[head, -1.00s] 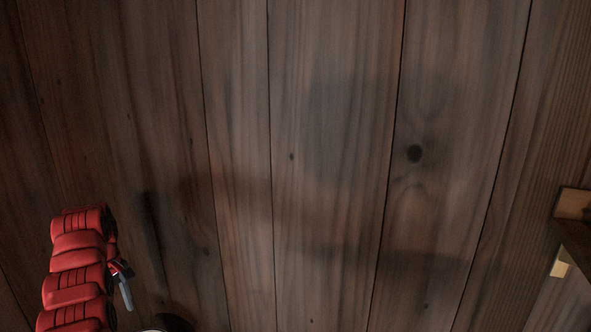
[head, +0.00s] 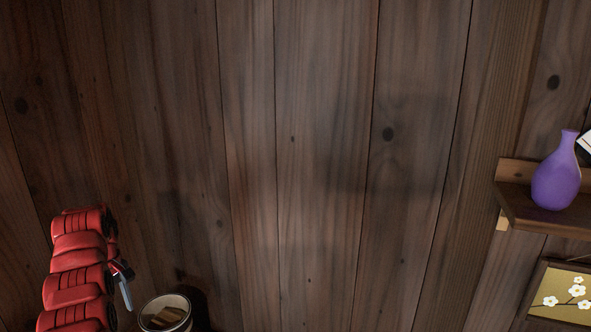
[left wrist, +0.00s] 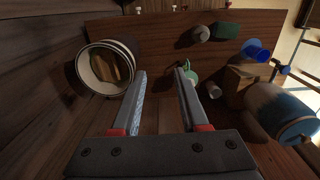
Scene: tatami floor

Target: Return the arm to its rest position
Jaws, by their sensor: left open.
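My left arm shows at the lower left of the head view, folded upright in red segments. Its gripper (head: 124,290) is small there and partly hidden by the arm. In the left wrist view the two fingers of the gripper (left wrist: 161,74) stand apart with nothing held between them. My right arm and right gripper are in neither view.
A pale-rimmed round container (head: 165,313) is near my left gripper, also in the left wrist view (left wrist: 93,84). A wooden shelf (head: 530,212) with a purple vase (head: 557,180) hangs at right above a framed flower picture (head: 560,295). Plank wall fills the middle.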

